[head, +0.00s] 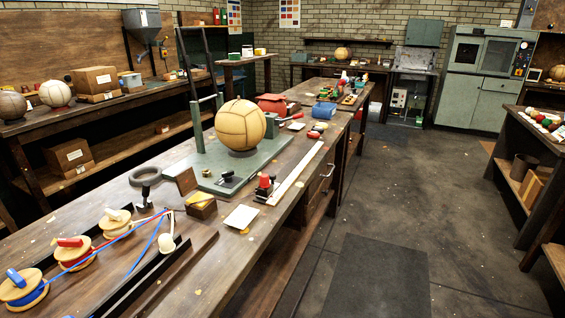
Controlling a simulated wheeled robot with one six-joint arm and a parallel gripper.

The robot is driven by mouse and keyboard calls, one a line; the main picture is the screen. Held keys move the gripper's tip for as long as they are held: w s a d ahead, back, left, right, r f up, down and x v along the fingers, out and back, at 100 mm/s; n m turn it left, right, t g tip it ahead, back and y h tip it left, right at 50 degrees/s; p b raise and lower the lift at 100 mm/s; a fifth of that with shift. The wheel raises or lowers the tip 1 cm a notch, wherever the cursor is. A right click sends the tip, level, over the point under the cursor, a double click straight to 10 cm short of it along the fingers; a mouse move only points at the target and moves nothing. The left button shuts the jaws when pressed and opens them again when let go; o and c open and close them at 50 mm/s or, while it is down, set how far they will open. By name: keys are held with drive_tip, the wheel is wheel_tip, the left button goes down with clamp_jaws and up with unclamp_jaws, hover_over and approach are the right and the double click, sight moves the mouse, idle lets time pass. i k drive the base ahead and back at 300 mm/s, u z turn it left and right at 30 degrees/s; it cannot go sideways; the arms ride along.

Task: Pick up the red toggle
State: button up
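Several small red pieces show in the head view, and I cannot tell for sure which is the red toggle. A red bar-shaped piece (70,242) lies on top of the middle wooden spool (76,256) at the front left of the bench. A small upright red piece (265,182) stands on a dark block near the bench's right edge. Another thin red piece (297,116) lies behind the tan leather ball (240,125). My gripper is not in view.
The long wooden bench (205,270) carries a green plate (205,178) under the ball, a white strip (297,172) and an open small box (199,204). Blue and red cords run from the spools. The floor (385,215) to the right is clear.

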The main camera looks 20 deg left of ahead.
sight(264, 182)
drive_tip(key=i, duration=2.15)
drive_tip(key=u, duration=2.85)
